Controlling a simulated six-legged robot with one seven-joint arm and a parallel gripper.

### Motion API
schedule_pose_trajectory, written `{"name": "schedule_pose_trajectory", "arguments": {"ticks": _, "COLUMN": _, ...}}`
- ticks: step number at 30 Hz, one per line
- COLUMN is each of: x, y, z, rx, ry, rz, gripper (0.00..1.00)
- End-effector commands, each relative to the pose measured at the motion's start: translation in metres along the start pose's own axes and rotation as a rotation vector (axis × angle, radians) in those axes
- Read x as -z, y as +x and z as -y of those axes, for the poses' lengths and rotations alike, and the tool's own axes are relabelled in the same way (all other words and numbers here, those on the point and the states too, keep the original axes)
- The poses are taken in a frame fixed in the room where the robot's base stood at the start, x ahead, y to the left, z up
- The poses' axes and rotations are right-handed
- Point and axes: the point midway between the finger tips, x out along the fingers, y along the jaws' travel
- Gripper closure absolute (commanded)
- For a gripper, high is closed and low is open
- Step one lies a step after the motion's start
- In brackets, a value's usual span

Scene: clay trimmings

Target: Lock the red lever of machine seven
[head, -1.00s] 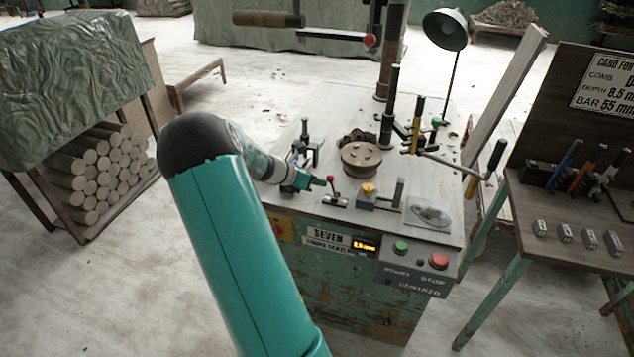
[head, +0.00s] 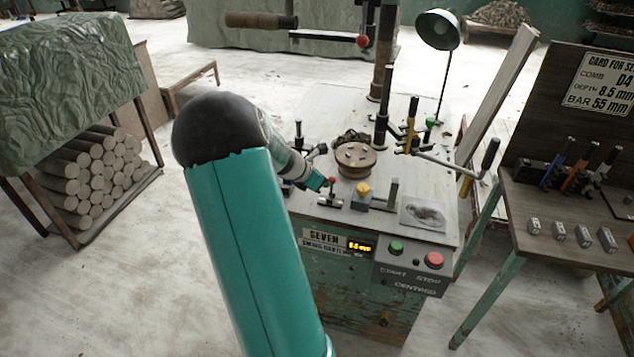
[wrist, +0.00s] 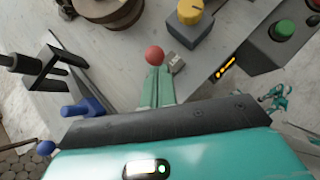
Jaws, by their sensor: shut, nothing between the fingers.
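Machine seven (head: 440,228) is a green-cased bench machine with a grey top and a "SEVEN" plate. Its small red-knobbed lever (head: 332,181) stands near the front edge of the top. The red knob also shows in the wrist view (wrist: 154,55), right at the tips of my gripper. My gripper (head: 324,185) comes in from the left, its fingers shut with nothing between them. In the wrist view the green fingers (wrist: 154,78) lie side by side just below the knob. They partly hide the lever's stem and base. I cannot tell whether they touch it.
A yellow knob on a grey block (head: 361,194) stands just right of the lever. A round wooden-looking disc (head: 355,158) is behind it. Green (head: 396,247) and red (head: 433,260) buttons are on the front panel. Blue-ended clamp parts (wrist: 88,107) stand left of my gripper.

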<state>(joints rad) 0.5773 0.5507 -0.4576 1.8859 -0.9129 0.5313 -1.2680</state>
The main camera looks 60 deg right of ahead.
Motion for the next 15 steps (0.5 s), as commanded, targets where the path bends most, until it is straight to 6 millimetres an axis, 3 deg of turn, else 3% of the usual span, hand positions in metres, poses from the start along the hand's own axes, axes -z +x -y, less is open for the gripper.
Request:
{"name": "schedule_pose_trajectory", "arguments": {"ticks": 8, "x": -0.012, "y": 0.006, "z": 0.017, "rx": -0.114, "ry": 0.121, "rz": -0.115, "gripper": 1.00}}
{"name": "schedule_pose_trajectory", "arguments": {"ticks": 15, "x": -0.011, "y": 0.006, "z": 0.017, "rx": -0.120, "ry": 0.119, "rz": -0.120, "gripper": 1.00}}
